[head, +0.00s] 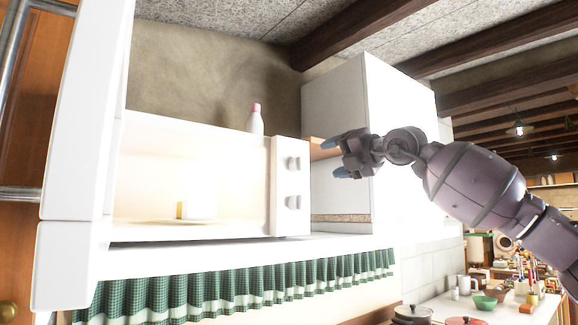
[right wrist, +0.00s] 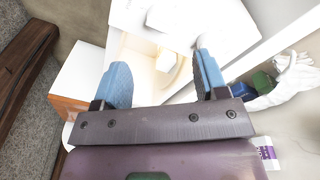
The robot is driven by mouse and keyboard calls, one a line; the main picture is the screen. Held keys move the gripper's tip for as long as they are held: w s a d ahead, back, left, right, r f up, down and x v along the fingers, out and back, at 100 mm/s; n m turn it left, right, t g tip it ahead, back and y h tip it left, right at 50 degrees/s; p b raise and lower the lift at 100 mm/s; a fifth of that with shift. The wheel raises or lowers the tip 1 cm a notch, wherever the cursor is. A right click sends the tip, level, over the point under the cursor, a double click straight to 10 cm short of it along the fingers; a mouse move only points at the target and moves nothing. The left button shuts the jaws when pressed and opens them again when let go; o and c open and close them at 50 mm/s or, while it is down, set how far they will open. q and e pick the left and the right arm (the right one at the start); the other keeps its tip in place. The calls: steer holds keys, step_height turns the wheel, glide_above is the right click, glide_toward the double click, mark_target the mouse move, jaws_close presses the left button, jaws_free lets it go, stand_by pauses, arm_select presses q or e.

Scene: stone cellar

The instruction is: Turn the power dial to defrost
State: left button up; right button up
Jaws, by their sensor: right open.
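A white microwave (head: 200,131) stands on a shelf, its lit interior showing. Its right-hand panel carries two pale dials, an upper dial (head: 293,163) and a lower dial (head: 293,202). Their markings are too small to read, so I cannot tell which is the power dial or its setting. My right gripper (head: 335,158) is open and empty, to the right of the panel and apart from both dials. Its blue fingers (right wrist: 160,65) show spread in the right wrist view, with nothing held between them. My left gripper is not in view.
A tall white panel (head: 75,150), apparently the open microwave door, stands at left. A pale object (head: 200,207) is inside. A white bottle with a pink cap (head: 255,122) rises behind the top. A white cabinet (head: 395,115) stands behind my right gripper; a green checked curtain (head: 240,290) hangs below.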

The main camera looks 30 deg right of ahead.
mark_target(303, 163)
steer(key=shift+m, duration=0.3)
steer(key=w, duration=0.3)
steer(key=w+a+p, duration=0.1)
steer(key=w, duration=0.2)
steer(key=w+a+p, duration=0.1)
steer(key=w, duration=0.3)
steer(key=shift+r, duration=0.1)
steer(key=shift+w, duration=0.1)
steer(key=c, duration=0.9)
